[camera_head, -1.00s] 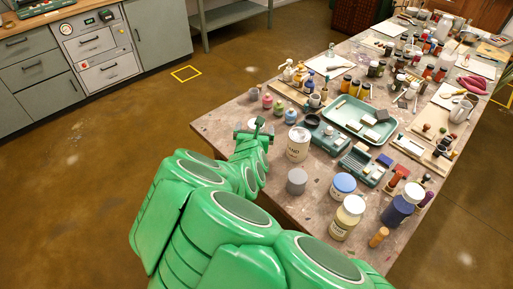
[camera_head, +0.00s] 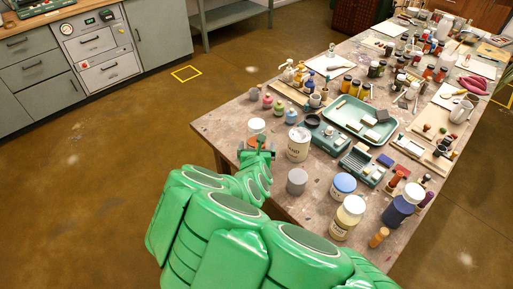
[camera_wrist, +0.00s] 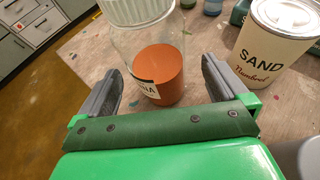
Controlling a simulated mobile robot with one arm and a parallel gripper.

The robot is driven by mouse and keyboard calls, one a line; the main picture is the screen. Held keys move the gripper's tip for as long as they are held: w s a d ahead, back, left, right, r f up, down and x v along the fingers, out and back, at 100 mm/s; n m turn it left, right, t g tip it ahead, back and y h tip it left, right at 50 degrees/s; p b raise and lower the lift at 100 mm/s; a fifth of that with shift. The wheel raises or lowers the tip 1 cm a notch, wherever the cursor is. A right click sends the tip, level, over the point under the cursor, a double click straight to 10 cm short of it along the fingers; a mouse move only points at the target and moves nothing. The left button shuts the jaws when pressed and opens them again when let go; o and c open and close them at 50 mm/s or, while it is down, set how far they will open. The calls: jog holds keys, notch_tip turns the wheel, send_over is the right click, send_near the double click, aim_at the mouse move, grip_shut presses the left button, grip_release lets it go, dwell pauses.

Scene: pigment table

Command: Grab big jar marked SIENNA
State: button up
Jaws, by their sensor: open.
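The SIENNA jar (camera_head: 256,128) is a clear jar with orange-brown pigment and a white lid. It stands upright near the table's left edge. In the wrist view the jar (camera_wrist: 162,72) shows a white label ending in "NA"; its lid top is cut off by the frame. My gripper (camera_head: 256,146) is open just on the near side of the jar. In the wrist view my gripper (camera_wrist: 159,78) has one finger on each side of the jar's lower part, with visible gaps.
A cream SAND tin (camera_head: 298,144) stands close to the right of the jar; it also shows in the wrist view (camera_wrist: 275,42). A grey cylinder (camera_head: 297,181) stands nearer, right of my arm. Small coloured bottles (camera_head: 279,107) stand behind. Floor lies open to the left.

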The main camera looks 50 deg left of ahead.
aim_at(256, 147)
jog(key=shift+x, duration=1.95)
jog(key=shift+w+a+f, duration=0.1)
jog(key=shift+a+f, duration=0.1)
jog(key=shift+a, duration=0.25)
jog(key=shift+c, duration=0.2)
jog(key=c, duration=1.2)
jog(key=shift+c, duration=0.3)
jog(key=shift+r, duration=0.1)
